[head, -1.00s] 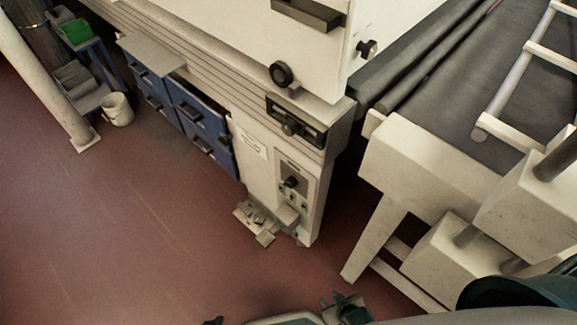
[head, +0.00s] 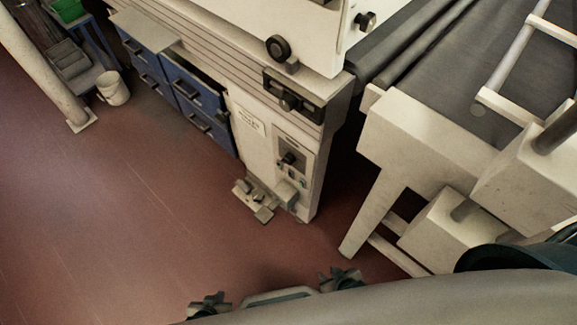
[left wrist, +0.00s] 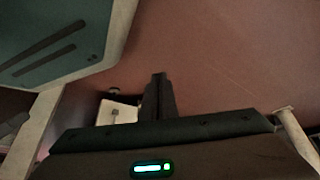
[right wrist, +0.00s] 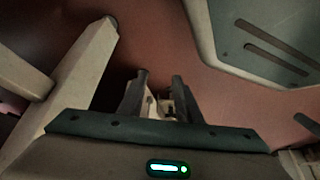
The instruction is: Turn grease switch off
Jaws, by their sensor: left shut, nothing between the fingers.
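The white machine cabinet has a grey control panel (head: 302,146) on its lower end. A black rotary switch (head: 289,159) sits on the panel, with small buttons below it. Labels are too small to read, so I cannot tell which control is the grease switch or its setting. My left gripper (head: 208,305) is low at the bottom of the head view, well apart from the panel; its fingers are together and empty in the left wrist view (left wrist: 160,92). My right gripper (head: 342,280) is nearer the cabinet but apart; its fingers stand apart in the right wrist view (right wrist: 160,90).
A foot pedal unit (head: 254,202) juts out at the cabinet's base. Blue drawers (head: 196,98) stand to its left, with a white bucket (head: 113,89) farther left. A conveyor frame (head: 420,135) stands on the right. The red floor (head: 130,210) is open on the left.

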